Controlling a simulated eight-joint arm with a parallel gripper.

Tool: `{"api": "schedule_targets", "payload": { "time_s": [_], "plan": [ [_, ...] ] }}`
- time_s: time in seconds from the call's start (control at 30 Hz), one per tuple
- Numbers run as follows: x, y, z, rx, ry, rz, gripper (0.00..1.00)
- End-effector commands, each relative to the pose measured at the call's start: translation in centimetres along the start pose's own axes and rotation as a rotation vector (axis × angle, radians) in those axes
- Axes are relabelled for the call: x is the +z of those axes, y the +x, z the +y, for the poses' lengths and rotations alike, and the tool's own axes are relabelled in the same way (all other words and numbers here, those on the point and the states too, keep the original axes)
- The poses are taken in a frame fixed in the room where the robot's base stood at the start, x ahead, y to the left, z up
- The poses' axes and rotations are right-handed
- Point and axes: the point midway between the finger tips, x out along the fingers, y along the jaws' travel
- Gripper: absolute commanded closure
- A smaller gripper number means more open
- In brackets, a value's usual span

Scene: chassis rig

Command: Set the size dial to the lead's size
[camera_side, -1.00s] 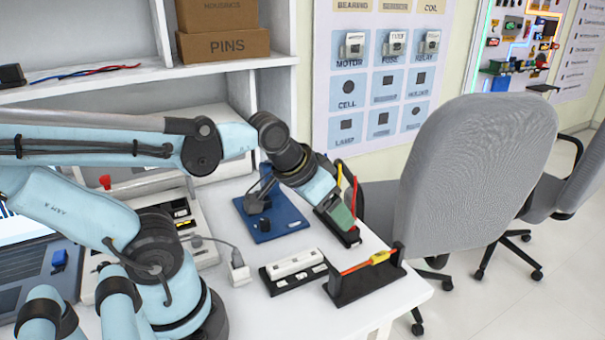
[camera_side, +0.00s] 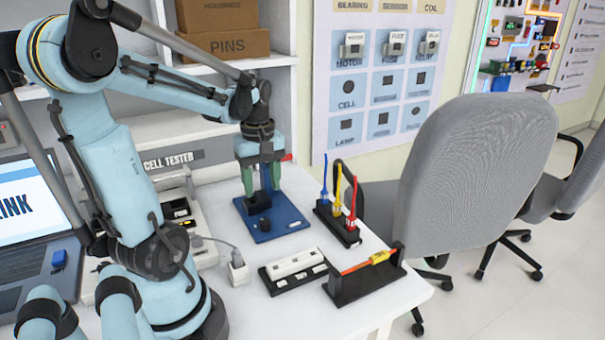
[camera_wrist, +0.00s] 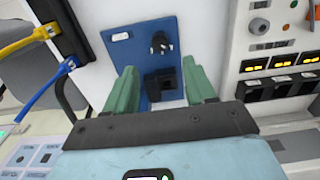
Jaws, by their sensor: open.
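The blue board (camera_side: 290,222) lies on the table and carries a black knob (camera_side: 264,224), which looks like the size dial. In the wrist view the knob (camera_wrist: 161,43) stands beyond a square black block (camera_wrist: 162,84). A small white label (camera_wrist: 120,36) is on the board's far left corner. My gripper (camera_side: 262,190) points down over the back of the board. Its green fingers are apart around the block in the wrist view (camera_wrist: 159,80), with nothing seen held; contact is unclear. The knob's setting is too small to read. Blue, yellow (camera_side: 338,188) and red leads stand in a black rack (camera_side: 325,215).
A black stand (camera_side: 365,287) holds an orange lead with a yellow part at the front right. A black strip with white blocks (camera_side: 293,265) lies before the board. The cell tester (camera_wrist: 270,60) stands beside the board. A white plug (camera_side: 238,270) lies left of the strip.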

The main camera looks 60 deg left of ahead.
Motion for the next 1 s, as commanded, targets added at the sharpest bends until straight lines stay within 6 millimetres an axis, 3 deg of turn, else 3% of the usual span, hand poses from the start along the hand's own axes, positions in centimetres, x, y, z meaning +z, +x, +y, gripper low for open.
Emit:
{"api": "schedule_targets", "payload": {
  "time_s": [0.6, 1.0],
  "plan": [
    [0.0, 7.6, 0.1, 0.001, 0.003, 0.001, 0.45],
    [0.0, 9.5, 0.1, 0.001, 0.003, 0.001, 0.45]
  ]
}}
